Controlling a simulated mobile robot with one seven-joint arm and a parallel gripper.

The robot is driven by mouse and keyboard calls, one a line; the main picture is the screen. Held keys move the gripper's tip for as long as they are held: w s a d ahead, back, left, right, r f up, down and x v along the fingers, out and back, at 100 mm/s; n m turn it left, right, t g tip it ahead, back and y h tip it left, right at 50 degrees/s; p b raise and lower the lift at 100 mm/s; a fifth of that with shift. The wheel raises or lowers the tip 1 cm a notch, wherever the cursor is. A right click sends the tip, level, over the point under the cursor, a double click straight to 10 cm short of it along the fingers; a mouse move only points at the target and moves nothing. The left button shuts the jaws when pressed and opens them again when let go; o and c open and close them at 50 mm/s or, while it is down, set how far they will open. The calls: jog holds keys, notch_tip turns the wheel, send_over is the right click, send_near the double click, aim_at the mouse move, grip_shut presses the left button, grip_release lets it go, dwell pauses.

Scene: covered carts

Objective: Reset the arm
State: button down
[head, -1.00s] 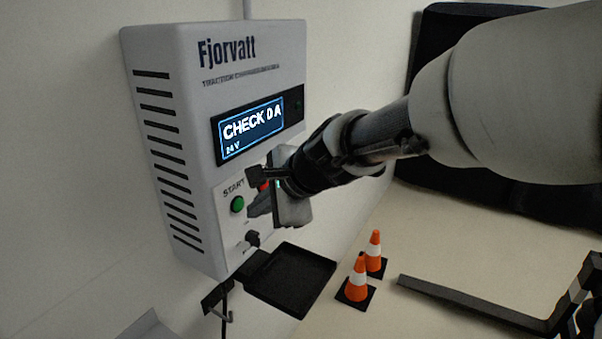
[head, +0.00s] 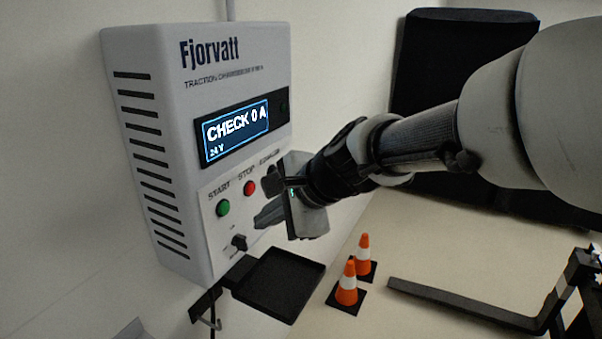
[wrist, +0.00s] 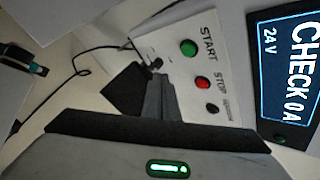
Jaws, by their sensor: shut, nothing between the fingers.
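My gripper (head: 266,214) is in front of the lower panel of a grey Fjorvatt charger box (head: 165,135) on the wall. Its fingers are shut and empty; they also show in the wrist view (wrist: 158,98). The panel has a green START button (head: 222,208), a red STOP button (head: 249,188) and a black knob (head: 239,242). In the wrist view the green button (wrist: 188,47) and red button (wrist: 202,83) are clear of the fingers. The display (head: 237,129) reads "CHECK 0 A" and "24 V". My gripper partly hides the panel's right side.
A black tray (head: 279,282) sits below the charger, with a hook (head: 207,312) to its left. Two orange-white cones (head: 347,283) stand on the floor. A black fork (head: 465,305) lies at lower right, and a dark covered shape (head: 455,55) stands behind my arm.

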dwell(0.3)
jog(key=s+d+n+h+p, duration=0.1)
jog(key=s+d+n, duration=0.3)
jog(key=d, duration=0.4)
jog(key=s+d+r+n+h+p, duration=0.1)
jog(key=s+d+n+h, duration=0.3)
jog(key=s+d, duration=0.3)
jog(key=s+d+r+n+h+p, duration=0.1)
jog(key=s+d+n, duration=0.3)
jog(key=d, duration=0.6)
jog(key=shift+s+d+n+t+h, duration=0.25)
jog(key=shift+s+n+t+h, duration=0.05)
jog(key=shift+s+h, duration=0.4)
